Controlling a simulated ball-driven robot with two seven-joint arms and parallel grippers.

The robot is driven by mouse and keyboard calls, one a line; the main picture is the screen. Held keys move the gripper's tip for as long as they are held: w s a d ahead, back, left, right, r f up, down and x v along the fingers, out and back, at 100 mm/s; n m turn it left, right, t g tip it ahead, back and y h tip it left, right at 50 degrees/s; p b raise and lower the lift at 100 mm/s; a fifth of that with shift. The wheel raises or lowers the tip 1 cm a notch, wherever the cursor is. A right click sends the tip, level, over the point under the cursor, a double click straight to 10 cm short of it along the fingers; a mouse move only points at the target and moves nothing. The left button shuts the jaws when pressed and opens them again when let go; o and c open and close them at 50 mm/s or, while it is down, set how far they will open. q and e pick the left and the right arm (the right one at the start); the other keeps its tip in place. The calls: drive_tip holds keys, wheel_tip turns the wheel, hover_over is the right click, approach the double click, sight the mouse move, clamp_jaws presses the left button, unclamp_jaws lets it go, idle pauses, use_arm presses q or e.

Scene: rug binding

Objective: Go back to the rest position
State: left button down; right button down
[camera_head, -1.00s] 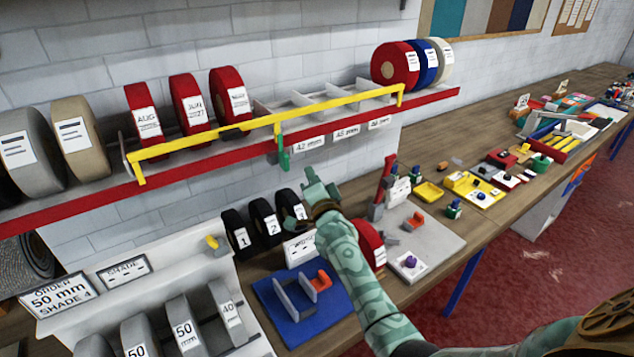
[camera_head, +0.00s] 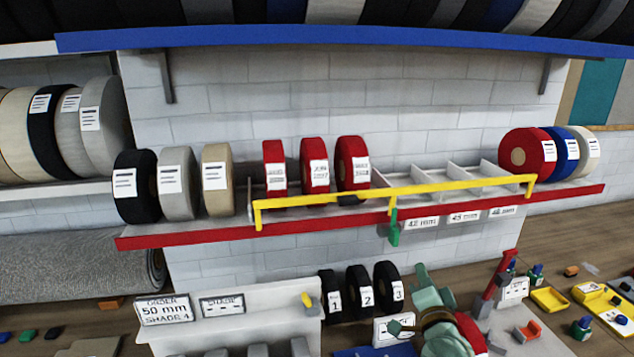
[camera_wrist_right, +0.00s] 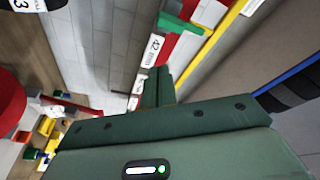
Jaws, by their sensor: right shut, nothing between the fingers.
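My right gripper (camera_head: 425,278) is pale green and points up in the head view, at the lower right of centre. It is shut and empty. It is in front of the wall below the red-edged shelf (camera_head: 360,213), just right of the black roll marked 3 (camera_head: 389,285). In the right wrist view its two dark green fingers (camera_wrist_right: 157,88) lie together, with nothing between them. Most of my right arm is below the picture's edge. My left gripper is in no view.
A yellow rail (camera_head: 395,191) runs along the shelf front, before several red rolls (camera_head: 318,166). A green clip (camera_head: 394,230) hangs from the shelf, above my right gripper. A red-handled tool (camera_head: 497,277) stands on the bench to its right. A blue shelf edge (camera_head: 330,34) crosses the top.

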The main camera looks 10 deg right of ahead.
drive_tip(key=s+a+f+n+g+y, duration=0.1)
drive_tip(key=s+a+f+n+g, duration=0.3)
drive_tip(key=s+n, duration=0.5)
drive_tip(key=s+a+f+n+g+y, duration=0.1)
drive_tip(key=s+f+n+g, duration=0.3)
drive_tip(key=s+f+n, duration=0.45)
drive_tip(key=s+d+r+n+g+h, duration=0.2)
drive_tip(key=s, duration=0.5)
drive_tip(key=s+d+r+n+g+h, duration=0.1)
drive_tip(key=s+d+g+h, duration=0.1)
drive_tip(key=s, duration=0.6)
drive_tip(key=s+a+f+g+y+b, duration=0.2)
drive_tip(key=f+b, duration=0.4)
drive_tip(key=f, duration=1.3)
drive_tip(key=s+a+f+g+y+b, duration=0.1)
drive_tip(key=a+f+b, duration=0.4)
drive_tip(key=f, duration=1.4)
drive_tip(key=s+d+f+m+g+y+b, duration=0.1)
drive_tip(key=s+f+b, duration=0.5)
drive_tip(key=s+f, duration=0.4)
drive_tip(key=s+d+f+m+g+y+b, duration=0.1)
drive_tip(key=s+f+b, duration=0.6)
drive_tip(key=f, duration=1)
drive_tip(key=s+m+g, duration=0.1)
drive_tip(key=s, duration=0.2)
drive_tip(key=shift+s+d+f, duration=0.2)
drive_tip(key=shift+s, duration=0.05)
